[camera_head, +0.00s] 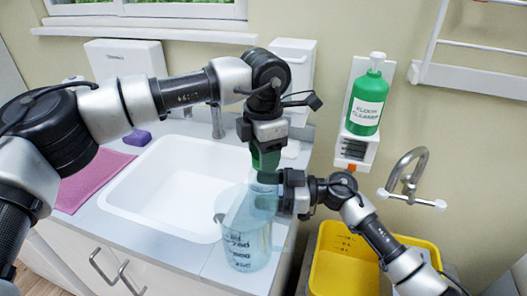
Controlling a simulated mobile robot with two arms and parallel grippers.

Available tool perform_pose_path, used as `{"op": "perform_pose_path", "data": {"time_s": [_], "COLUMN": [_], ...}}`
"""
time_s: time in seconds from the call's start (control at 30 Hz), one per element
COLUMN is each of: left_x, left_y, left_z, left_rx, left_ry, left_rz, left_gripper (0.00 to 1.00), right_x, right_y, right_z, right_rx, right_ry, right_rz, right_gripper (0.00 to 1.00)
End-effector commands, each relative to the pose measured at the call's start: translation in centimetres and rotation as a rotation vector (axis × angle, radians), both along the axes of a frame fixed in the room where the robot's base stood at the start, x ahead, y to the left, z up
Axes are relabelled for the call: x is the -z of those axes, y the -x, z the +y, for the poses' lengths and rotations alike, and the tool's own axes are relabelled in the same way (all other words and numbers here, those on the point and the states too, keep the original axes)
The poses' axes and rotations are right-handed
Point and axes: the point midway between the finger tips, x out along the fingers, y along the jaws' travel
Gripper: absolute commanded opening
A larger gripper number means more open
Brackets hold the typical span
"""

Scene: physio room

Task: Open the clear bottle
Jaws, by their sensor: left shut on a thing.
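Whether the cap is still joined to the bottle cannot be told. My right gripper (277,190) comes in from the right at the bottle's upper part. Its fingertips are partly hidden, so its grip is unclear.
A white sink (165,190) with a tap (217,122) lies left of the bottle. A pink cloth (92,180) and a purple sponge (137,137) lie beyond it. A green cleaner bottle (367,100) hangs on the wall. A yellow bin (345,262) stands at the lower right.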

Motion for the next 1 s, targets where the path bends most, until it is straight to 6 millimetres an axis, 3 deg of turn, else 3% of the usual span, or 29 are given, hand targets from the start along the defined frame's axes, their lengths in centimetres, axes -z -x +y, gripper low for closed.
{"op": "perform_pose_path", "data": {"time_s": [1.0], "left_x": [-0.16], "left_y": [-0.05], "left_z": [-0.03], "left_rx": [-2.044], "left_ry": [0.004], "left_rz": [0.001], "left_gripper": [0.2], "right_x": [0.07], "right_y": [0.04], "right_z": [0.03], "right_rx": [-0.001], "right_ry": [0.002], "right_rz": [-0.001], "right_gripper": [0.02]}}
